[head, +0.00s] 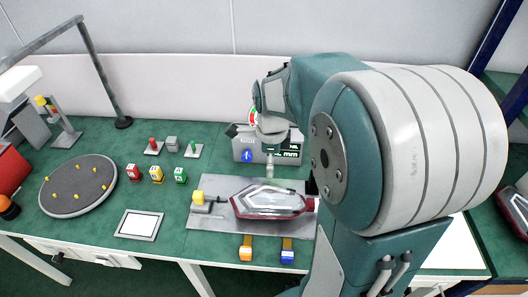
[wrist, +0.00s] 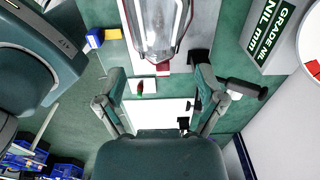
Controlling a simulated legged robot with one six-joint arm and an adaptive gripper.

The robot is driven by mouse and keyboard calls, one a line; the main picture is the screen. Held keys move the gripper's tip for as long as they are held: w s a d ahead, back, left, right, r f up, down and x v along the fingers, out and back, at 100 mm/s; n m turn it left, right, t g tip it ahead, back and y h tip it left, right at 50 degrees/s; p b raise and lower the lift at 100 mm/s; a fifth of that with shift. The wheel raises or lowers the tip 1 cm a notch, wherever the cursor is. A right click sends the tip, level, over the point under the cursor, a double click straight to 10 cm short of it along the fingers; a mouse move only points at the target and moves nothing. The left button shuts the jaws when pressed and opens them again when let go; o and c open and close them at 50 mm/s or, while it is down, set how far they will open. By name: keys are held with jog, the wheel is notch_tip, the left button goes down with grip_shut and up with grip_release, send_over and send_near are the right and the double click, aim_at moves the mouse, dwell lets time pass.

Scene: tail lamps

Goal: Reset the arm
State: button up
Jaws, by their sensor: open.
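My gripper (wrist: 160,112) is open in the wrist view, its two teal fingers spread wide with nothing between the tips. In the head view, my gripper (head: 270,94) is partly hidden by my arm and shows above the back of the bench, near a grey box. A red and clear tail lamp (head: 268,201) lies on a grey plate (head: 210,222) below it. The lamp (wrist: 157,30) also shows at the top of the wrist view, apart from the fingers.
The grey labelled box (head: 286,148) stands behind the lamp. Red, yellow and green blocks (head: 157,174) stand left of it. A round grey turntable (head: 78,187) with yellow pegs is farther left. Orange and blue pieces (head: 287,253) sit at the front edge.

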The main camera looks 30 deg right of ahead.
jog(key=s+a+r+n+t, duration=0.2)
jog(key=s+a+r+n, duration=0.3)
jog(key=n, duration=0.7)
jog(key=s+a+r+n+t, duration=0.3)
jog(key=s+a+n, duration=0.3)
jog(key=n, duration=0.6)
jog(key=shift+s+r+n+t, duration=0.3)
jog(key=shift+s+r+n, duration=0.1)
jog(key=shift+s+r, duration=0.45)
